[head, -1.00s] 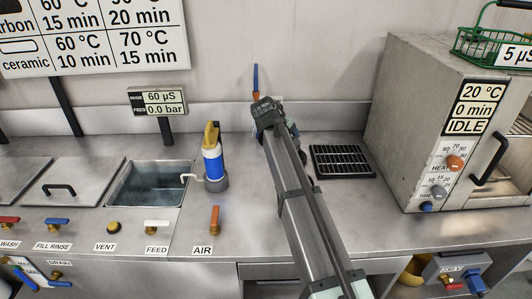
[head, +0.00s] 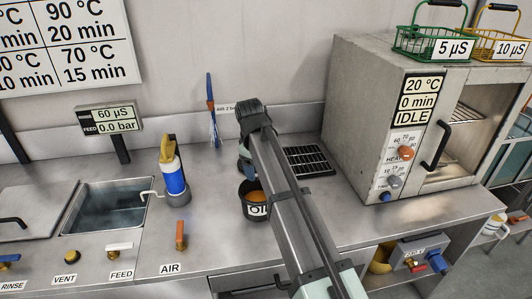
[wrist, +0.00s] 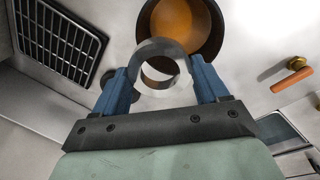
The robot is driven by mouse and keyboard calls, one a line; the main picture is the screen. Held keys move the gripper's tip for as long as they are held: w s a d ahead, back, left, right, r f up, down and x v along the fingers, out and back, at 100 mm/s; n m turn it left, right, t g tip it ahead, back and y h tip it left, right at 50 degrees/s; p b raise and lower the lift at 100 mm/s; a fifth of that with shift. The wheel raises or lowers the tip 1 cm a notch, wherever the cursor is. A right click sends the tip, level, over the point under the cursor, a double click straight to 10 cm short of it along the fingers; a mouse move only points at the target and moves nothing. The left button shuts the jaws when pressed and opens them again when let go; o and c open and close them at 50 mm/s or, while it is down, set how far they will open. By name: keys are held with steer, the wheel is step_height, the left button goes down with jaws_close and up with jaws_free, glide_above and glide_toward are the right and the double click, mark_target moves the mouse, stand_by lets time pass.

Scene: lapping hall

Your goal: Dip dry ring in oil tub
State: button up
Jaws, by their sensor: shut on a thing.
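The ring (wrist: 160,47) is a short, shiny metal band held between the blue fingers of my gripper (wrist: 163,80) in the wrist view. Its open end faces the camera. The oil tub (wrist: 216,38) is a dark round pot with amber oil, and it appears behind the ring in that view. In the head view the tub (head: 247,210) stands on the counter, partly hidden by my arm. My gripper (head: 244,168) is shut near the tub's back side there, with the ring hidden. I cannot tell the exact height of the ring over the oil.
A black grate (head: 308,160) lies right of my arm, before the grey oven (head: 375,115). An open sink (head: 105,208) is further left.

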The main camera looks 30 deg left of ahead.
steer(key=shift+s+d+f+n+g, duration=0.25)
steer(key=shift+s+d+n+g, duration=0.2)
steer(key=shift+s+n+g, duration=0.35)
glide_toward(258, 200)
steer(key=shift+s+d+f, duration=0.4)
steer(key=shift+s+f, duration=0.2)
steer(key=shift+f, duration=0.3)
steer(key=shift+s+d+f, duration=0.45)
steer(key=shift+s+f, duration=0.15)
steer(key=shift+f, duration=0.35)
steer(key=shift+s+d+f, duration=0.4)
steer(key=shift+s+f, duration=0.15)
steer(key=shift+f, duration=0.35)
steer(key=shift+r, duration=4.2)
